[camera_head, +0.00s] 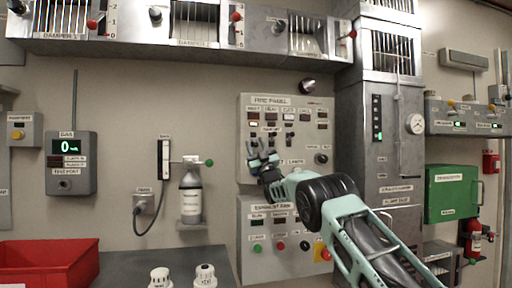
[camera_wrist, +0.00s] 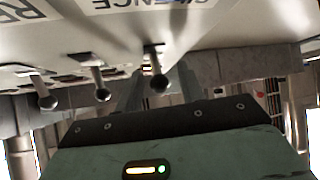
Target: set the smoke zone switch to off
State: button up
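The grey fire panel (camera_head: 313,132) is on the wall at the middle of the head view, with a row of indicator windows and small toggle switches. Its small labels are too blurred to tell which is the smoke zone switch. My gripper (camera_head: 262,155) is in front of the panel's lower left and hides part of it. In the wrist view, the fingers of my gripper (camera_wrist: 158,92) are apart, with a toggle lever (camera_wrist: 158,82) showing between them; I cannot tell if they touch it. Two more levers, a middle one (camera_wrist: 102,93) and a left one (camera_wrist: 46,101), stand beside it.
The exhaust fan panel (camera_head: 262,265) is just below, with several buttons. A grey duct column with a gauge (camera_head: 415,123) stands to the right. A bottle (camera_head: 190,190) and a gas monitor (camera_head: 71,163) are on the wall to the left. A damper row (camera_head: 180,50) runs above.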

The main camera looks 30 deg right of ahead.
jog(key=b+v, duration=0.5)
jog(key=v, duration=1.2)
jog(key=shift+f, duration=0.2)
jog(key=shift+s, duration=0.1)
